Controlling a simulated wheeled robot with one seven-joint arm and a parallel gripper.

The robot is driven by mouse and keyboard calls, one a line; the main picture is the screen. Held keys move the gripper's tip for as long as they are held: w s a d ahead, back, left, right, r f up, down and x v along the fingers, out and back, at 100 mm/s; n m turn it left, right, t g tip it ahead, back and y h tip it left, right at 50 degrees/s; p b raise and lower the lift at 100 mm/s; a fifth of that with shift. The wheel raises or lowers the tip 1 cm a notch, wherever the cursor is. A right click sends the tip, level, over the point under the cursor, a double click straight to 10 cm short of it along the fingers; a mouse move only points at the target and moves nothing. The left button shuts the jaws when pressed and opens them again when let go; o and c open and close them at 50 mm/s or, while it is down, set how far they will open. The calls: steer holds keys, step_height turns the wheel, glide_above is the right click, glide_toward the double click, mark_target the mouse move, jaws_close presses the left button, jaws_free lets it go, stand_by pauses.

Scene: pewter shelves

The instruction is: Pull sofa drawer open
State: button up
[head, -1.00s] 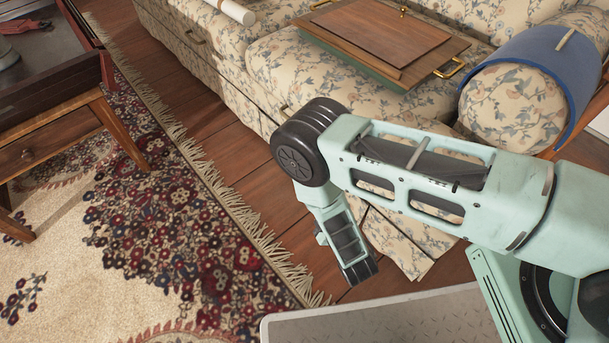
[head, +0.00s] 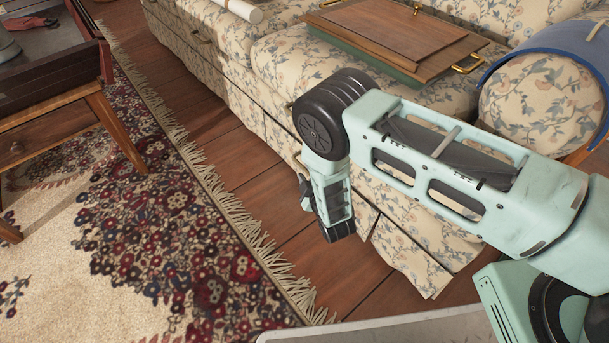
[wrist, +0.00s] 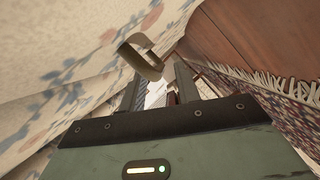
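The floral sofa (head: 300,75) stands along the back, with drawer fronts in its base. In the wrist view, a brass handle (wrist: 142,57) sticks out from floral cloth (wrist: 65,60), close by my gripper (wrist: 158,74). The two fingers are apart, with the handle at or just above the left fingertip. I cannot tell whether they touch. Nothing is held. In the head view my arm hangs down in front of the sofa base and its fingers are hard to make out.
A wooden table (head: 60,120) stands at the left on a patterned rug (head: 150,220) with a fringe. Bare wood floor (head: 235,155) runs between rug and sofa. A wooden board or case (head: 395,35) and a blue cloth (head: 550,45) lie on the sofa.

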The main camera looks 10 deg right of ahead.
steer(key=shift+x, duration=0.9)
steer(key=shift+c, duration=0.3)
jaws_close()
steer(key=s+a+b, duration=0.1)
steer(key=s+a, duration=0.8)
steer(key=a, duration=0.4)
steer(key=s+a+b, duration=0.1)
steer(key=s+a, duration=0.8)
steer(key=a, duration=0.4)
steer(key=shift+s+a, duration=0.2)
steer(key=shift+a, duration=0.2)
steer(key=shift+o, duration=0.3)
jaws_free()
steer(key=shift+w, duration=0.1)
